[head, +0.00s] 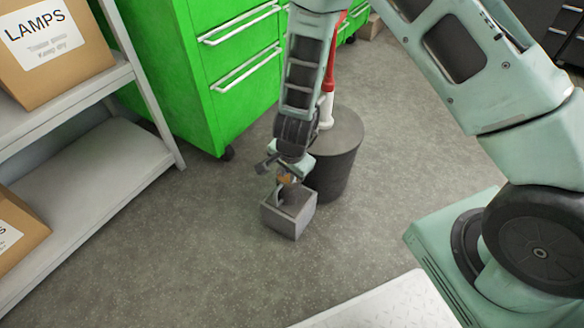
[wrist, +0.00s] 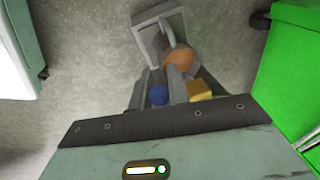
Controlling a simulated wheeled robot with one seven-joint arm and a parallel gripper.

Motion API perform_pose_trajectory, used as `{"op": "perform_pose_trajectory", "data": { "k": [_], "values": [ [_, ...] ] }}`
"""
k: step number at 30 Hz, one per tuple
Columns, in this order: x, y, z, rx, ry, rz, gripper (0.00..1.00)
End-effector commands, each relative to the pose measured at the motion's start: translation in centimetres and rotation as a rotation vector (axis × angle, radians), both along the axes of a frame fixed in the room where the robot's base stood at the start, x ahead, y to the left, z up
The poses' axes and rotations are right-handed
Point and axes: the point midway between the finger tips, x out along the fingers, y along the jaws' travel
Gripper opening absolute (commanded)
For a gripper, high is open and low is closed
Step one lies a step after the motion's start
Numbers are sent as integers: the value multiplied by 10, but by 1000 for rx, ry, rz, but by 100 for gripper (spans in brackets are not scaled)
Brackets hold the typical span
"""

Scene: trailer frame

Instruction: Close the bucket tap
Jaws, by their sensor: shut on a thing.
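A dark grey round bucket (head: 338,150) stands on the floor. At its lower left a brown-orange tap part (head: 289,179) with a curved grey spout (head: 278,195) sits over a small open grey box (head: 289,218). In the wrist view the orange part (wrist: 178,60) and the spout (wrist: 166,32) show in front of the box (wrist: 156,20). My gripper (head: 284,172) points down at the tap, beside the bucket. Its fingers (wrist: 164,78) are shut on the tap; the exact contact is partly hidden. A blue piece (wrist: 158,95) and a yellow piece (wrist: 199,90) show between and beside the fingers.
A green drawer cabinet (head: 180,60) stands behind and left of the bucket. A grey shelf (head: 105,165) with LAMPS boxes (head: 50,45) is at the left. A red and white upright part (head: 328,90) shows behind my arm. Grey floor (head: 180,255) in front is clear.

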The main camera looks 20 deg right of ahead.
Motion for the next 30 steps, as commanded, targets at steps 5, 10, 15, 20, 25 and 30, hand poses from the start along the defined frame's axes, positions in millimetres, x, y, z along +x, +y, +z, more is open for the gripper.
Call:
{"op": "perform_pose_trajectory", "data": {
  "k": [5, 10, 15, 20, 25, 30],
  "values": [
    [-4, 4, -10, -137, -95, 9, 0],
    [-4, 4, -20, -252, -179, 8, 0],
    [-4, 4, -28, -343, -246, 5, 0],
    [-3, 2, -34, -403, -290, 3, 0],
    [-2, 1, -37, -439, -316, 1, 0],
    [-2, 1, -38, -454, -328, -1, 0]
  ]
}}
